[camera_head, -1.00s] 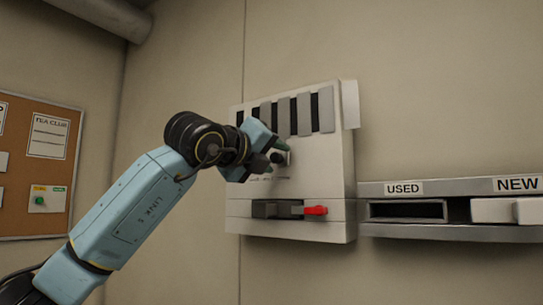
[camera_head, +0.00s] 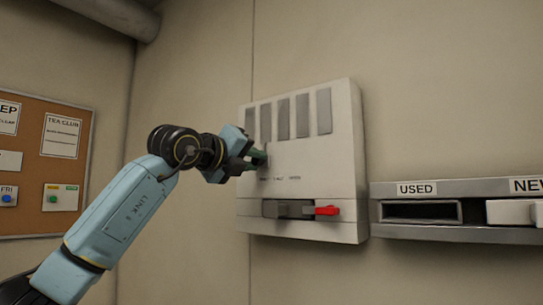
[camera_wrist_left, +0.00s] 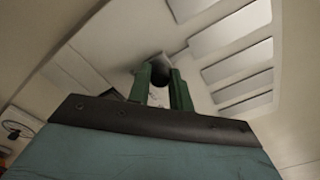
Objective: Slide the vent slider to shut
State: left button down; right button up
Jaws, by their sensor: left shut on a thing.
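The vent panel (camera_head: 343,140) is a pale box on the wall with a row of grey upright slats (camera_head: 302,116) in its upper part. No dark gaps show between the slats. My left gripper (camera_head: 259,157) is at the panel's left side, below the slats, just above a line of small printed marks. In the left wrist view my green fingers (camera_wrist_left: 161,86) are shut on the dark round knob of the vent slider (camera_wrist_left: 157,74). In the head view the gripper hides this knob. My right gripper is not in view.
A grey lever with a red end (camera_head: 327,210) sits in the panel's lower part. A shelf (camera_head: 460,233) marked USED and NEW is on the wall to the right. A cork board (camera_head: 33,223) hangs at the left.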

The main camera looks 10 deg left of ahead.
pick_arm(q)
jog(key=shift+a, duration=0.3)
jog(key=shift+d, duration=0.1)
jog(key=c, duration=1.3)
grip_release()
jog(key=shift+w+a, duration=0.1)
jog(key=shift+a, duration=0.1)
jog(key=shift+o, duration=0.2)
jog(key=shift+d, duration=0.15)
jog(key=shift+s, duration=0.35)
jog(key=b+v, duration=0.5)
jog(key=v, duration=0.8)
